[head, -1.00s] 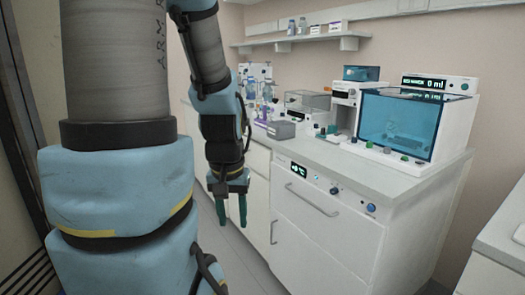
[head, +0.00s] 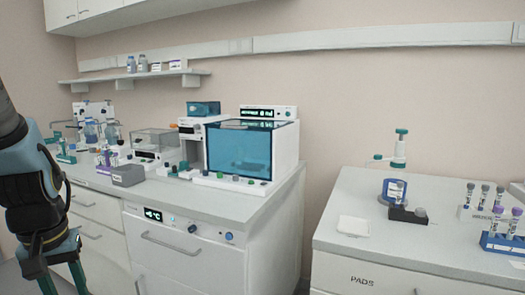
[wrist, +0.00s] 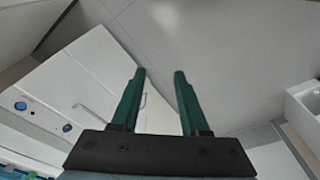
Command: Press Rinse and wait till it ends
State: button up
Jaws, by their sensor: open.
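My gripper (head: 58,279) hangs at the lower left of the head view, in front of the left counter. In the wrist view its two green fingers (wrist: 159,72) are apart with nothing between them, pointing over the floor. A white machine with a blue-tinted window (head: 240,148) stands on the counter, with a row of small coloured knobs or buttons (head: 220,177) along its front base. A display unit (head: 268,112) sits on top of it. No Rinse label is readable. My gripper is well apart from the machine.
The counter's under-unit has a lit panel (head: 153,214), a blue knob (head: 229,236) and a handle. A second counter (head: 345,255) on the right holds a pump bottle (head: 394,190) and tube racks (head: 503,243). A gap separates the counters.

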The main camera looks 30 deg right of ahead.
jog(key=shift+c, duration=0.3)
grip_shut()
dwell(1.5)
